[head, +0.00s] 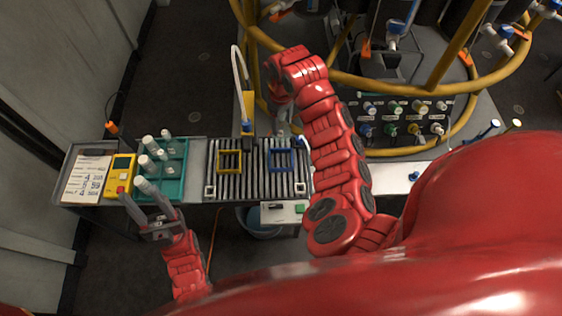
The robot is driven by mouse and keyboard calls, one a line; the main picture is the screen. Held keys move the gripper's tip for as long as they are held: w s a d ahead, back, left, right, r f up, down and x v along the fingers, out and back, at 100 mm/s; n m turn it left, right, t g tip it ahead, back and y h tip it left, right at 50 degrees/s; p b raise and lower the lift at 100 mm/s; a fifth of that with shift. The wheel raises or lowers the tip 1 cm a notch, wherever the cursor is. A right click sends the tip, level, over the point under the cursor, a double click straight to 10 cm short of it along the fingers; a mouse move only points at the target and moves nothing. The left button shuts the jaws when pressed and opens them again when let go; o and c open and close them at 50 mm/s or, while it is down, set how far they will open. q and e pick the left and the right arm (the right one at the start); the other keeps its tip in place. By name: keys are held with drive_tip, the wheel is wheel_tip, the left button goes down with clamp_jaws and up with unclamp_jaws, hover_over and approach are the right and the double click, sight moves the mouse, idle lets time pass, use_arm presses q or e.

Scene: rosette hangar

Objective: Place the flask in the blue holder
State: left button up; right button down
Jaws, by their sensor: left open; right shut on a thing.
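The blue holder (281,168) is a square blue frame on the ribbed grey rack of the bench. My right arm reaches over the bench and bends down. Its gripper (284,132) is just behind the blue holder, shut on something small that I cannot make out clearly. Whether that is the flask I cannot tell. White-capped flasks (148,163) stand in the teal tray (178,184) at the left. My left gripper (140,200) is open at the tray's front left corner, close to the nearest white-capped flask.
A yellow frame (230,172) sits left of the blue one on the rack. A yellow meter (119,176) and a clipboard (86,180) lie at the bench's left end. A curved white pipe on a yellow post (247,106) and yellow tubular rails (345,82) stand behind.

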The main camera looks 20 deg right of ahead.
drive_tip(key=s+a+f+n, duration=0.25)
drive_tip(key=s+f, duration=0.25)
drive_tip(key=s, duration=0.3)
drive_tip(key=s+a+f+n, duration=0.2)
drive_tip(key=s+a+f, duration=0.2)
drive_tip(key=s, duration=0.5)
drive_tip(key=w+d+b, duration=0.1)
drive_tip(key=w, duration=0.4)
drive_tip(key=w+d+f+b, duration=0.1)
drive_tip(key=w+d, duration=0.1)
drive_tip(key=w, duration=0.3)
drive_tip(key=w+d+f+b, duration=0.1)
drive_tip(key=w+d, duration=0.1)
drive_tip(key=w, duration=0.3)
drive_tip(key=shift+d+f+b, duration=0.2)
drive_tip(key=shift+b, duration=0.2)
drive_tip(key=shift+s+f+p, duration=0.2)
drive_tip(key=shift+f+p, duration=0.1)
drive_tip(key=shift+f, duration=0.75)
drive_tip(key=shift+s+f, duration=0.15)
drive_tip(key=shift+f, duration=0.2)
drive_tip(key=c, duration=0.5)
unclamp_jaws()
drive_tip(key=shift+f, duration=0.2)
drive_tip(key=o, duration=0.3)
drive_tip(key=shift+w+f, duration=0.1)
drive_tip(key=shift+w, duration=0.25)
drive_tip(key=shift+r, duration=0.2)
